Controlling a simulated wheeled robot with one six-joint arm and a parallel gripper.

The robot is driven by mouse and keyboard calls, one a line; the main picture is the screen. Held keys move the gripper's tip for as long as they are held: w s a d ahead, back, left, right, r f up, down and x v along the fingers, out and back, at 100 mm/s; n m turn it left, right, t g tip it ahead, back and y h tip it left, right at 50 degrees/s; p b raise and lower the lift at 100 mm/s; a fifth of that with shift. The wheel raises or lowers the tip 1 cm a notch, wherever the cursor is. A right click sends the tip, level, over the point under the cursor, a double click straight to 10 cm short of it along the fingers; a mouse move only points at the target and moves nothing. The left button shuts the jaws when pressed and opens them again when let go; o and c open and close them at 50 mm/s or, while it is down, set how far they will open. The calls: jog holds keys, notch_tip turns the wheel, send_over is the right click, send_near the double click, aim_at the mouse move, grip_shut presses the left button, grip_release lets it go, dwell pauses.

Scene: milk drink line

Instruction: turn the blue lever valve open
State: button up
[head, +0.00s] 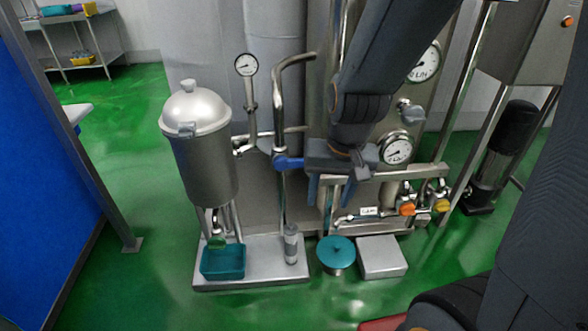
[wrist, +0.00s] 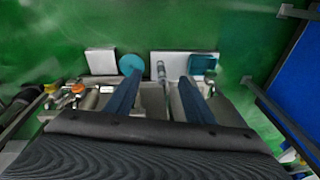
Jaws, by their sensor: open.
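The blue lever (head: 289,162) of the valve sits on the upright steel pipe in the middle of the head view. Its handle reaches to the right, towards my gripper body, which may cover its far end. My gripper (head: 322,197) is just to the right of the lever, with its blue fingers pointing down. In the wrist view my gripper (wrist: 158,82) has its fingers well apart and nothing between them but the background below. I cannot make out the blue lever in the wrist view.
A steel pot (head: 200,150) stands left of the pipe. Gauges, including a lower dial (head: 397,150), are on the right. Orange (head: 407,208) and yellow (head: 442,206) valve handles sit low at right. A teal tub (head: 223,262) and teal-lidded can (head: 337,250) stand below.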

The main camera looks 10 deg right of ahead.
jog(key=w+a+f+m+t+b, duration=0.2)
jog(key=w+f+m+t+b, duration=0.25)
jog(key=w, duration=0.55)
jog(key=w+a+f+m+t+b, duration=0.25)
jog(key=w+f+b, duration=0.25)
jog(key=w+f, duration=0.3)
jog(key=m+t+h+b, duration=0.2)
jog(key=m+h+b, duration=0.1)
jog(key=m+b, duration=0.3)
send_near(296, 165)
jog(key=s+a+f, duration=0.1)
jog(key=s+a, duration=0.1)
jog(key=a, duration=0.1)
jog(key=w+d+f+m+t+h+b, duration=0.1)
jog(key=w+m+h+b, duration=0.1)
jog(key=w+b, duration=0.1)
jog(key=w+d+f+m+t+h+b, duration=0.1)
jog(key=w+d+m+t+h+b, duration=0.1)
jog(key=w+m+b, duration=0.1)
jog(key=w+d+f+m+t+h+b, duration=0.1)
jog(key=w+d+f+m+b, duration=0.1)
jog(key=w+m+b, duration=0.1)
jog(key=shift+w+d+f+t+h+b, duration=0.15)
jog(key=shift+w+t+h+b, duration=0.35)
jog(key=shift+w, duration=0.6)
jog(key=shift+c, duration=0.3)
grip_shut()
